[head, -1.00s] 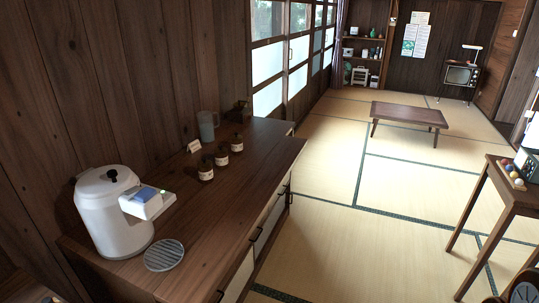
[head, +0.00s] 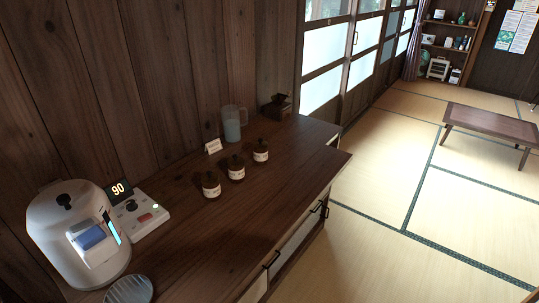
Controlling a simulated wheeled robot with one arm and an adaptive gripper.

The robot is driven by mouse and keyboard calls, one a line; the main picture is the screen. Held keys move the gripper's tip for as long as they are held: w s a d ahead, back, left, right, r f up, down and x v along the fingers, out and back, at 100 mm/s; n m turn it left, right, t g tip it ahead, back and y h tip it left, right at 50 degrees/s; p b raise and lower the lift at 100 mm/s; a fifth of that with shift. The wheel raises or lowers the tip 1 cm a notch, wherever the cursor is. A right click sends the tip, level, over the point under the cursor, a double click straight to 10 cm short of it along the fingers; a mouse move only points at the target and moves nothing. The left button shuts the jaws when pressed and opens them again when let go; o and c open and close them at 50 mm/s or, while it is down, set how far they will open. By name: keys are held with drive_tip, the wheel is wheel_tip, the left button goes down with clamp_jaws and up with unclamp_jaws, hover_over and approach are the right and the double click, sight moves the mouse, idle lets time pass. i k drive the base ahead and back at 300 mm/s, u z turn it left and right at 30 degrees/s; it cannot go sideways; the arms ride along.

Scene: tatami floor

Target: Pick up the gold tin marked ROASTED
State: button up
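Three small dark containers with round lids and pale labels stand in a slanting row on the wooden counter (head: 290,160) in the head view: a near one (head: 211,187), a middle one (head: 236,169) and a far one (head: 261,151). The label writing is too small to read. I cannot tell which, if any, is the gold tin marked ROASTED; their bodies look dark brown in this light. My gripper is not in view.
A white kettle-like appliance (head: 75,240) with a control panel reading 90 (head: 122,190) stands at the near left. A pitcher (head: 232,124), small card (head: 213,146) and dark box (head: 277,107) stand behind the containers. A low table (head: 490,125) stands on open tatami.

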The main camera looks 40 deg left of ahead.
sight(237, 174)
drive_tip(key=i, duration=2)
drive_tip(key=u, duration=2.95)
